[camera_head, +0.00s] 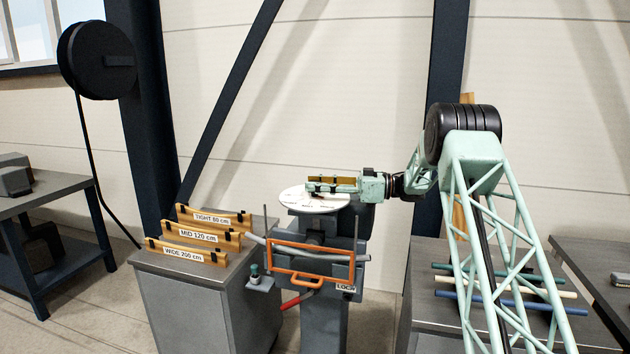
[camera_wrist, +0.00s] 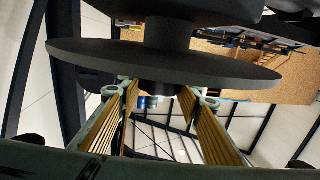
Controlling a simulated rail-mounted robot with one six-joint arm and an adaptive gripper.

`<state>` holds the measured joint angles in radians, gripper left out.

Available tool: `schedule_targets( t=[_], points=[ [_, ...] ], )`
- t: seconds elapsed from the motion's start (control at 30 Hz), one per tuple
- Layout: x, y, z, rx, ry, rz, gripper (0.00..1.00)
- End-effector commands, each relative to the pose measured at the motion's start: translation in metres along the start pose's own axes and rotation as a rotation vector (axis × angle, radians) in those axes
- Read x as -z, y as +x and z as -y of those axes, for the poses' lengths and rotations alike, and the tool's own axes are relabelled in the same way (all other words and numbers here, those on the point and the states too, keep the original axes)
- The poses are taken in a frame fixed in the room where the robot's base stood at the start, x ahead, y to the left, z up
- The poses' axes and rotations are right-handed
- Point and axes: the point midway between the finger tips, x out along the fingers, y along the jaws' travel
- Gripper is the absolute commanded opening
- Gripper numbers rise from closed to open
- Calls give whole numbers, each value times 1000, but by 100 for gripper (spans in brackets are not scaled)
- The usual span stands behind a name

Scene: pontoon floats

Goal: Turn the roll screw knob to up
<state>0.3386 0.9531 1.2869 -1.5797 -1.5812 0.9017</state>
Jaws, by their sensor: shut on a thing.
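A round white dial plate (camera_head: 312,200) with dark markings sits on top of a grey bending machine in the head view. My gripper (camera_head: 328,184) reaches in from the right and lies level over the plate, with its gold-lined fingers closed in on the middle. The roll screw knob is hidden by the fingers in the head view. In the wrist view, my gripper's fingers (camera_wrist: 160,100) stand on both sides of a dark hub (camera_wrist: 160,87) under a wide dark disc (camera_wrist: 160,62). I cannot read which way the knob points.
An orange frame (camera_head: 300,262), grey bars and a LOCK label are on the machine's front. A cabinet (camera_head: 190,300) with wooden gauges labelled TIGHT, MID and WIDE stands at left. Several coloured rods (camera_head: 505,293) lie on the bench at right, behind my arm.

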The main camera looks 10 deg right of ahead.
Motion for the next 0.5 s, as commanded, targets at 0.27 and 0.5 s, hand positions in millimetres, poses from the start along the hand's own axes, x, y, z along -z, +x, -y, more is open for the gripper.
schedule_targets(
  t=[0.27,0.5],
  points=[
    [2,1,-1,92,-1,-1,22],
    [3,1,-1,164,-2,-1,22]
  ],
)
